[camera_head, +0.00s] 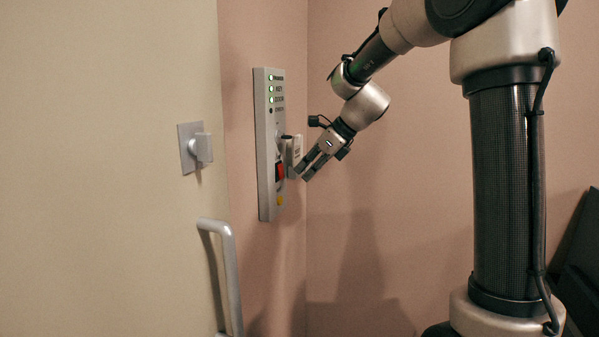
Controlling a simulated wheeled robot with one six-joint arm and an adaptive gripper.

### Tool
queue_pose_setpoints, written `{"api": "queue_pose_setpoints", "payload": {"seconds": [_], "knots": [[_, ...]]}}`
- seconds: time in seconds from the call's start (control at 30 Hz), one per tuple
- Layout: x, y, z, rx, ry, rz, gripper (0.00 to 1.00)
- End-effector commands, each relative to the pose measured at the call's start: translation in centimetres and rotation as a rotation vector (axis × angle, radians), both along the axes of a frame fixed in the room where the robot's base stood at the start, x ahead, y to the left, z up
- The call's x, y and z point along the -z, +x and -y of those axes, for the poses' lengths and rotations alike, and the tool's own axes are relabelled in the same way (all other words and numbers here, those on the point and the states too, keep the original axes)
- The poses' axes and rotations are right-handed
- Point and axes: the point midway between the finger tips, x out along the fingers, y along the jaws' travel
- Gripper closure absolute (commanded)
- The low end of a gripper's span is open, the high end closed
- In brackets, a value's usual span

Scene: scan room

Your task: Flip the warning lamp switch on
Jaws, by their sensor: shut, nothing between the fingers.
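A tall grey control panel (264,150) is fixed to the pink wall left of centre. It has a column of small round lights at its top, some lit green and the lowest dark. Below them a dark and light grey knob or switch (288,148) sticks out. Under that is a red switch (280,171) in a dark frame, and a yellow button (280,200) is lowest. The labels are too small to read, so I cannot tell which is the warning lamp switch. My gripper (302,174) is shut and empty, its tips just right of the red switch; contact cannot be told.
A cream door or wall panel fills the left side, with a small grey plate and projecting knob (194,148) and a long grey pull handle (231,275). The pink wall right of the control panel is bare. A dark object (580,265) stands at the right edge.

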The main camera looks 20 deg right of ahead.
Motion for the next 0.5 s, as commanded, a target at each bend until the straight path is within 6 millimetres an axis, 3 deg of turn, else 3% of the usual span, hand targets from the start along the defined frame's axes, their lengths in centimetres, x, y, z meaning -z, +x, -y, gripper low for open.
{"api": "queue_pose_setpoints", "payload": {"seconds": [0.3,0.5], "knots": [[-5.6,-2.5,3.7,0.002,-0.001,0.004,1.0],[-7.5,-3.4,4.9,0.001,0.0,0.002,1.0]]}}
